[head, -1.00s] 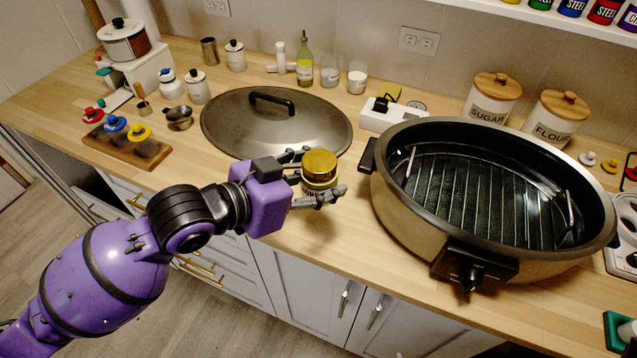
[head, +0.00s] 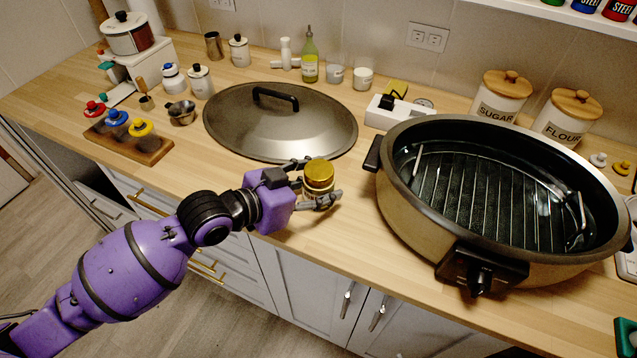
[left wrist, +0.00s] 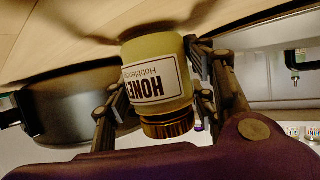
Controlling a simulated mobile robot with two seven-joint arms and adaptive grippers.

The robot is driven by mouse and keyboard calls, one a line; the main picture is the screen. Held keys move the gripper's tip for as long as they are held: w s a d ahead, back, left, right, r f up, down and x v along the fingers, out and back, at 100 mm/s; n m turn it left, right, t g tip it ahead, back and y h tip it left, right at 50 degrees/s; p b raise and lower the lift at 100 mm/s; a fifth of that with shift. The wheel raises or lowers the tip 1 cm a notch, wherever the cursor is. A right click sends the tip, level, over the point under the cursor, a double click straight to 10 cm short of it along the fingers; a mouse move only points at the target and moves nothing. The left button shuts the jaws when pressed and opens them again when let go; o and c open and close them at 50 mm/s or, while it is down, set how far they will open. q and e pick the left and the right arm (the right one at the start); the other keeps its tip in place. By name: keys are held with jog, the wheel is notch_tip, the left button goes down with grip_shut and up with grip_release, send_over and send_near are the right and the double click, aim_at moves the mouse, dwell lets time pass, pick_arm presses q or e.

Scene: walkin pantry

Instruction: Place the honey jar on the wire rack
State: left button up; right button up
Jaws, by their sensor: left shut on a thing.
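The honey jar (head: 318,178) has a gold lid and a label reading HONEY, which shows in the left wrist view (left wrist: 155,75). My left gripper (head: 314,186) is shut around the jar and holds it upright near the counter's front edge, left of the roaster. I cannot tell whether the jar's base touches the counter. The wire rack (head: 490,205) lies inside the large oval electric roaster (head: 408,215), with upright handles at its two ends. Nothing stands on the rack. My right gripper is not in view.
A big domed lid (head: 280,122) lies behind the left gripper. A power strip (head: 395,112) and sugar (head: 500,96) and flour canisters (head: 567,117) stand behind the roaster. A wooden holder with colored-top jars (head: 128,146) is at left. The roaster's raised wall surrounds the rack.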

pick_arm(q)
jog(key=shift+f, duration=0.15)
jog(key=o, duration=1.6)
